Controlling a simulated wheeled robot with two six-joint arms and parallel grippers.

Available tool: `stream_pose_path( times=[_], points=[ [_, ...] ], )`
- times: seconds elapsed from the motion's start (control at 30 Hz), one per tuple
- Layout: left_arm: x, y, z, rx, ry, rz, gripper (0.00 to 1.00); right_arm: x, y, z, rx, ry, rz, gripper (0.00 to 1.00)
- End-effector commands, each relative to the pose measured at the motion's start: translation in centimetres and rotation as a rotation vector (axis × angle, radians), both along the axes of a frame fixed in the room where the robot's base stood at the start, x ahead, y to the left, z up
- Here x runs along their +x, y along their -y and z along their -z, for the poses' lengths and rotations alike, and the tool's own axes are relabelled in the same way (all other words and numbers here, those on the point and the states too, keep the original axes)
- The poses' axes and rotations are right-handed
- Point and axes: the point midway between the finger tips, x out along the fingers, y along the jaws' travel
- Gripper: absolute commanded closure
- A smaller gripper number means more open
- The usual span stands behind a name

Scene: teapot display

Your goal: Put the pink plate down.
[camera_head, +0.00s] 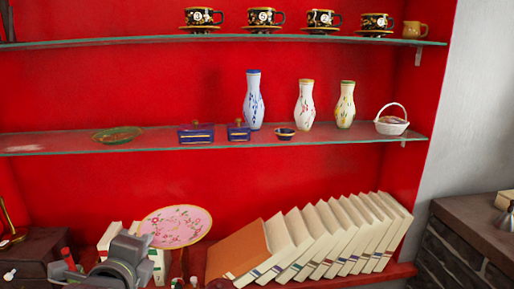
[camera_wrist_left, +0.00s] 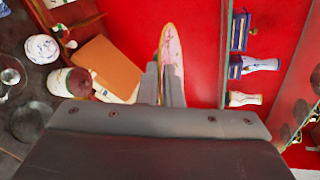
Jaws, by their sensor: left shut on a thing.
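The pink plate (camera_head: 177,227) has a flower pattern and a yellow rim. In the head view it is held tilted, in front of the red back wall, above the lowest shelf. My left gripper (camera_head: 146,243) is shut on the plate's left edge. In the left wrist view the plate (camera_wrist_left: 173,58) shows nearly edge-on between the fingers of my left gripper (camera_wrist_left: 163,88). My right gripper is in neither view.
A row of leaning books (camera_head: 320,240) fills the lowest shelf to the right of the plate. Glass shelves above hold vases (camera_head: 305,105), a green dish (camera_head: 117,135), a white basket (camera_head: 391,121) and several dark cups (camera_head: 263,17). More books (camera_head: 108,237) stand behind my left gripper.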

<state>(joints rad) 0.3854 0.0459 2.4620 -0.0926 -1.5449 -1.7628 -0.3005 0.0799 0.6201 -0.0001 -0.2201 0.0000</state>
Motion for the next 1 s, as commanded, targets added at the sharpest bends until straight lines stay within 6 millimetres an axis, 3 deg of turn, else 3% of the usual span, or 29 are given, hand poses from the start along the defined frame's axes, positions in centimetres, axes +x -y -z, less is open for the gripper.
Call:
stream_pose_path(
  times=[0.17, 0.23, 0.6, 0.8, 1.0],
  points=[
    [-0.2, 2.9, 0.2, -0.010, 0.000, 0.042, 1.00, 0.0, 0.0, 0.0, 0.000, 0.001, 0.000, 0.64],
    [-0.2, 2.6, 2.6, 0.002, 0.001, 0.038, 1.00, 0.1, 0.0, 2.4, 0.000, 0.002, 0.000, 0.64],
    [-0.2, 2.5, 8.9, 0.001, 0.002, 0.038, 1.00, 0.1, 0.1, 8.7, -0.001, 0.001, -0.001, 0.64],
    [-0.2, 2.5, 10.1, 0.000, 0.002, 0.037, 1.00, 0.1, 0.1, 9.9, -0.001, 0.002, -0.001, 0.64],
    [-0.2, 2.5, 10.1, 0.000, 0.002, 0.037, 1.00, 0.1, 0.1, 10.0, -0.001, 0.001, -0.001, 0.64]
  ],
)
